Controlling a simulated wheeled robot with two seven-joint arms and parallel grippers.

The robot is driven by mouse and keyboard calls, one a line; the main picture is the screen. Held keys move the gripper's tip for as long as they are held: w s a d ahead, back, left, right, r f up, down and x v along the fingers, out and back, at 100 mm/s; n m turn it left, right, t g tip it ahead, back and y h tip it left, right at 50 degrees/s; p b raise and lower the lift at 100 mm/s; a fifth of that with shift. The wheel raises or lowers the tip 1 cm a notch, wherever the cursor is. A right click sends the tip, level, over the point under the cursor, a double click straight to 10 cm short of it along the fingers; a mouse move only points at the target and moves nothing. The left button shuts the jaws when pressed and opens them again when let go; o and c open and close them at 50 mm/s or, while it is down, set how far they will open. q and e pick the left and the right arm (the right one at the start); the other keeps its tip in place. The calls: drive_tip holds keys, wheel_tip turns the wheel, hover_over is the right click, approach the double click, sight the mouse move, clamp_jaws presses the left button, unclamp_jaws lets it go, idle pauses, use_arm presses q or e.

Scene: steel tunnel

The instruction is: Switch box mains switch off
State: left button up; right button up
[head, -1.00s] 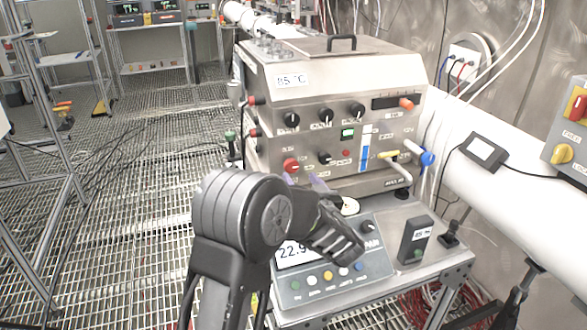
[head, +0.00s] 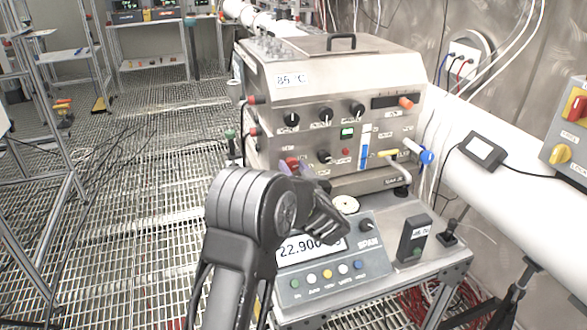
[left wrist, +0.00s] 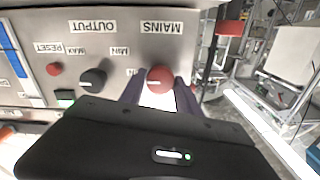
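The mains switch is a red rotary knob (head: 292,162) at the lower left of the steel box's front panel (head: 330,100). In the left wrist view the red knob (left wrist: 160,79) sits beside the upside-down label MAINS (left wrist: 162,28), with a pale pointer mark on it. My left gripper (head: 298,170) reaches up to the panel, and its purple fingers partly hide the knob in the head view. In the left wrist view the left gripper (left wrist: 160,88) has one finger on each side of the knob, with slight gaps showing. My right gripper is out of view.
Below stands a scale (head: 335,272) reading 22.900. A thick white pipe (head: 510,190) runs along the right. Grated floor lies open at left.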

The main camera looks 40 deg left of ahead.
use_arm(q)
clamp_jaws()
idle(0.3)
drive_tip(key=n+b, duration=0.1)
drive_tip(key=b, duration=0.1)
drive_tip(key=shift+f+n+b, duration=0.2)
drive_tip(key=shift+n+b, duration=0.1)
drive_tip(key=shift+n, duration=0.1)
drive_tip(key=n+b, duration=1.3)
drive_tip(key=b, duration=0.2)
drive_tip(key=shift+f, duration=0.15)
drive_tip(key=shift+r+n+b, duration=0.2)
drive_tip(key=shift+n+b, duration=1.4)
drive_tip(key=shift+n, duration=0.1)
drive_tip(key=o, duration=0.5)
unclamp_jaws()
drive_tip(key=shift+r, duration=0.1)
